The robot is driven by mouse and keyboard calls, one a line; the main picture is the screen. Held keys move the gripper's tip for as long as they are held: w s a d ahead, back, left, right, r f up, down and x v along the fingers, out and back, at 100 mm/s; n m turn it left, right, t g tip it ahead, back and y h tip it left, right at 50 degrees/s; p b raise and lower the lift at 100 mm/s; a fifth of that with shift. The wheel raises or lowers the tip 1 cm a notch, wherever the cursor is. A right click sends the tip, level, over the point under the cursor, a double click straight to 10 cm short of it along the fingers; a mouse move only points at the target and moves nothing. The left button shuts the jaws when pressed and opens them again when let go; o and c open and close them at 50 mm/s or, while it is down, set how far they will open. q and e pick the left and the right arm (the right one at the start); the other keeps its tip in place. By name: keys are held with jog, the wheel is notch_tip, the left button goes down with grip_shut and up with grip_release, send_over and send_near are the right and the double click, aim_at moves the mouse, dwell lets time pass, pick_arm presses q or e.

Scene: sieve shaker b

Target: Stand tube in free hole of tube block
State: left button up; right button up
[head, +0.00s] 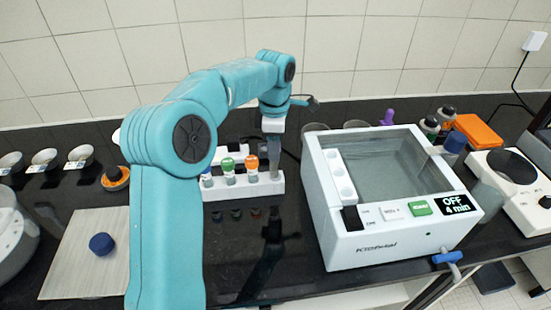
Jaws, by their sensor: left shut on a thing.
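The white tube block (240,190) stands on the dark counter, left of the white bath. My left gripper (272,128) reaches over the block's right end, pointing down. It is shut on a greyish tube (271,158), held about upright right of the orange-capped tube. The tube's lower end is at the block's right end; I cannot tell whether it is inside a hole. My right gripper is not in view.
The white bath (345,240) with a clear lid stands close to the right. Bottles (430,127) and an orange box (478,131) are behind it. A pale board (75,265) with a blue knob (102,244) lies left. Small dishes (44,158) line the back left.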

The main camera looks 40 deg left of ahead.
pick_arm(q)
notch_tip(320, 180, down, 4)
jog(key=shift+w+d, duration=0.1)
jog(key=shift+d, duration=0.05)
jog(key=shift+f, duration=0.2)
jog(key=shift+f, duration=0.2)
jog(key=o, duration=1.1)
jog(key=shift+c, duration=0.2)
notch_tip(320, 180, up, 11)
jog(key=shift+r+p, duration=0.2)
jog(key=shift+p, duration=0.3)
jog(key=shift+r, duration=0.55)
